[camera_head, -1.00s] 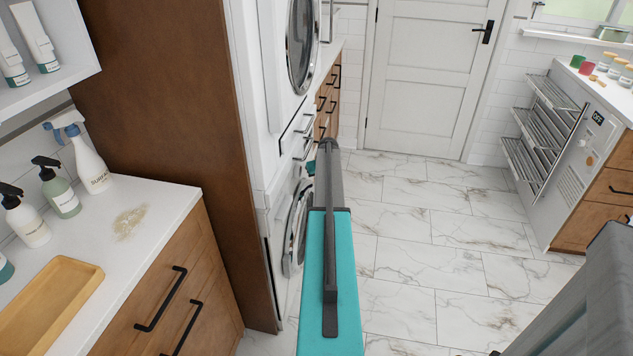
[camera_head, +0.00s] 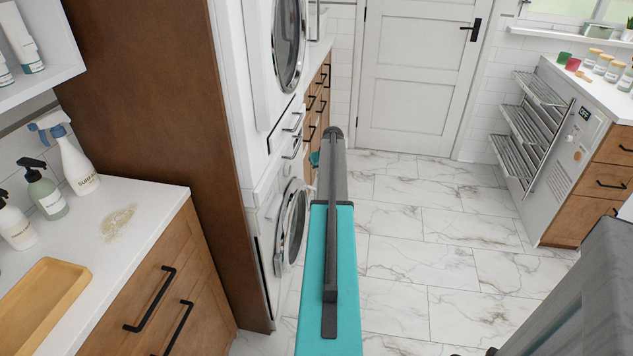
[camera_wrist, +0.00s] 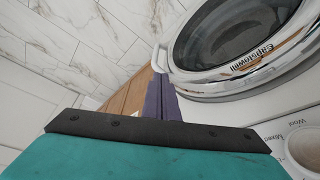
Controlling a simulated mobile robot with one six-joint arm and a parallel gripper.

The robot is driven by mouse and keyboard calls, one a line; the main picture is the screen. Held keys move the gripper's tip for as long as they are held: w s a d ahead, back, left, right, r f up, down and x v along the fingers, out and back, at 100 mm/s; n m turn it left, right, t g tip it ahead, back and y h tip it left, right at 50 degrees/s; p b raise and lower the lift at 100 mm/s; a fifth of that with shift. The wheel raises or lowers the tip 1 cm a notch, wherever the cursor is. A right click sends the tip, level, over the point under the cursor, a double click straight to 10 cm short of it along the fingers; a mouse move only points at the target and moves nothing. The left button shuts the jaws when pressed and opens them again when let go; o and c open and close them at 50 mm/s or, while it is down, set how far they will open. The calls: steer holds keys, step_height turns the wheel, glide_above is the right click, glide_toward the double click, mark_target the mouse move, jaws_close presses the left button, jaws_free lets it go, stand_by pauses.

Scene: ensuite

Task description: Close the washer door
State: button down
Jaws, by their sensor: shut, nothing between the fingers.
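The washer (camera_head: 262,240) is the lower white machine in the stack at left of centre in the head view. Its round door (camera_head: 291,228) has a pale ring and dark glass and stands out from the front, seemingly ajar. In the wrist view the door (camera_wrist: 235,35) fills the upper right, with a branded rim and a handle-like part at its left edge. My gripper (camera_wrist: 163,100) is shut and empty, its dark fingers just beside the door's lower left rim; I cannot tell if they touch. In the head view my arm hides most of the gripper.
A dryer (camera_head: 270,70) sits above the washer. A tall brown panel (camera_head: 150,120) and a counter (camera_head: 150,205) with bottles stand at left. The marble floor (camera_head: 420,240) is clear to the right. A drying rack (camera_head: 530,130) stands by the right cabinet.

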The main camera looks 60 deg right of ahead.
steer(key=shift+s+d+r, duration=0.1)
steer(key=shift+s+r, duration=0.25)
steer(key=shift+r, duration=0.5)
steer(key=shift+s+d+r, duration=0.15)
steer(key=shift+s+r, duration=0.15)
steer(key=shift+r, duration=0.5)
steer(key=shift+s+d+r, duration=0.1)
steer(key=shift+s+r, duration=0.25)
steer(key=shift+r, duration=0.5)
